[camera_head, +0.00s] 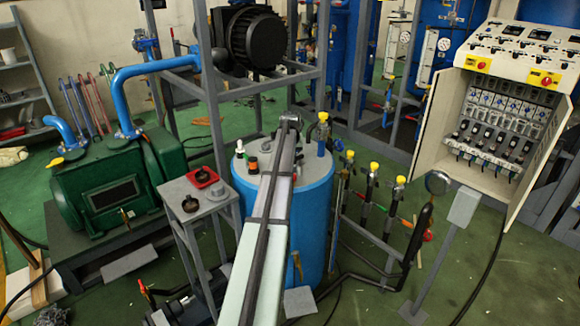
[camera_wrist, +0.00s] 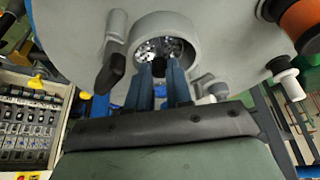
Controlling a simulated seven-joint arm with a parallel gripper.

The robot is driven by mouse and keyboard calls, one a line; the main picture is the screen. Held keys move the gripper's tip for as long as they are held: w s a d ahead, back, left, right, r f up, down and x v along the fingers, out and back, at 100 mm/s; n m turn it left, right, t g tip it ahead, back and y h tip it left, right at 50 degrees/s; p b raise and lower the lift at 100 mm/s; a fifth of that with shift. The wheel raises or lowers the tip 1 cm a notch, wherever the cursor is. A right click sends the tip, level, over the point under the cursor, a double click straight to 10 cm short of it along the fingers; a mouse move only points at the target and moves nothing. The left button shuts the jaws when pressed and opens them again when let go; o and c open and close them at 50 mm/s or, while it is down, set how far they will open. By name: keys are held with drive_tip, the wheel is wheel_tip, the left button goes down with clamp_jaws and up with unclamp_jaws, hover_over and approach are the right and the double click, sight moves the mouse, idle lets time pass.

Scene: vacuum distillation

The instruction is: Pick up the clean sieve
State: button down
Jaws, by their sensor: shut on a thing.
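My gripper (camera_wrist: 161,72) shows two blue fingers in the wrist view. Their tips reach into a round grey port (camera_wrist: 137,30) and are shut on a shiny, perforated metal sieve (camera_wrist: 174,46) inside it. The fingers cover part of the sieve, and I cannot tell from its look whether it is clean. In the head view my arm reaches over the top of the blue tank (camera_head: 318,205). The arm hides the port and the sieve there.
A small grey stand (camera_head: 178,190) left of the tank holds a red dish (camera_head: 202,177) and dark round parts. A green pump (camera_head: 105,185) stands further left. Yellow-topped valves (camera_head: 374,168) and an open control cabinet (camera_head: 480,125) are to the right. Fittings surround the port.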

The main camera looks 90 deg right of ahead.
wheel_tip(320, 180, up, 9)
drive_tip(key=w+d+m+g, duration=0.1)
drive_tip(key=m, duration=0.3)
drive_tip(key=shift+r+m+g, duration=0.15)
drive_tip(key=shift+m+g, duration=0.25)
idle(0.7)
drive_tip(key=shift+f, duration=2.8)
drive_tip(key=shift+f, duration=1.7)
idle(1.6)
